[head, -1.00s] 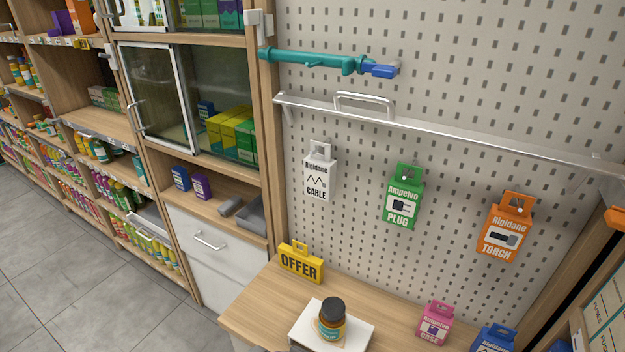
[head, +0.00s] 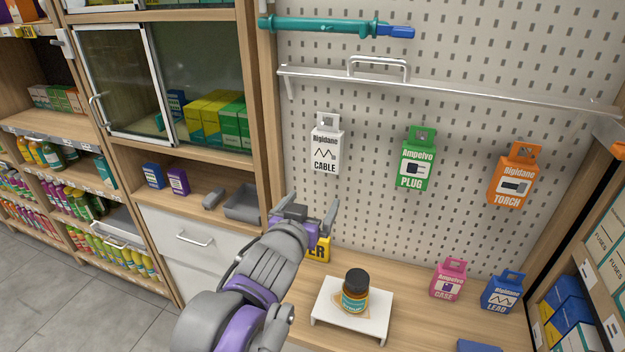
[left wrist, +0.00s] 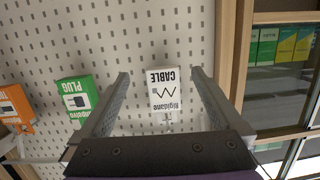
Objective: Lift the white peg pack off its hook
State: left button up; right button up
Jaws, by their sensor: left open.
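The white peg pack (head: 325,152), marked Rigidane CABLE, hangs upright on its hook on the pegboard, left of the other packs. My left gripper (head: 308,205) is open and empty, below the white pack and a little to its left in the head view. In the left wrist view the white pack (left wrist: 163,91) appears upside down between the two open fingers (left wrist: 160,95), beyond their tips and apart from them. My right gripper is not in view.
A green pack (head: 416,165) and an orange pack (head: 512,180) hang to the right. A metal rail (head: 450,92) crosses above the packs. Below, the wooden counter (head: 410,300) holds a bottle on a white stand (head: 330,310), a pink pack (head: 448,280) and a blue pack (head: 502,292).

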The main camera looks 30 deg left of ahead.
aim_at(325, 145)
pick_arm(q)
notch_tip(325, 145, up, 6)
jog(key=w+a+t, duration=0.1)
jog(key=w+t, duration=0.1)
jog(key=t, duration=0.1)
jog(key=x, duration=1)
jog(key=shift+w+a, duration=0.1)
jog(key=shift+w, duration=0.2)
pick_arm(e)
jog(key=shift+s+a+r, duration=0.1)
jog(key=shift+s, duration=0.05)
pick_arm(q)
jog(key=shift+c, duration=0.3)
jog(key=c, duration=1)
jog(key=shift+r+p, duration=0.1)
jog(key=shift+p, duration=0.2)
jog(key=shift+r, duration=0.35)
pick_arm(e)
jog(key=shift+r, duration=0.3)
pick_arm(q)
jog(key=shift+s, duration=0.1)
jog(key=shift+v, duration=3.45)
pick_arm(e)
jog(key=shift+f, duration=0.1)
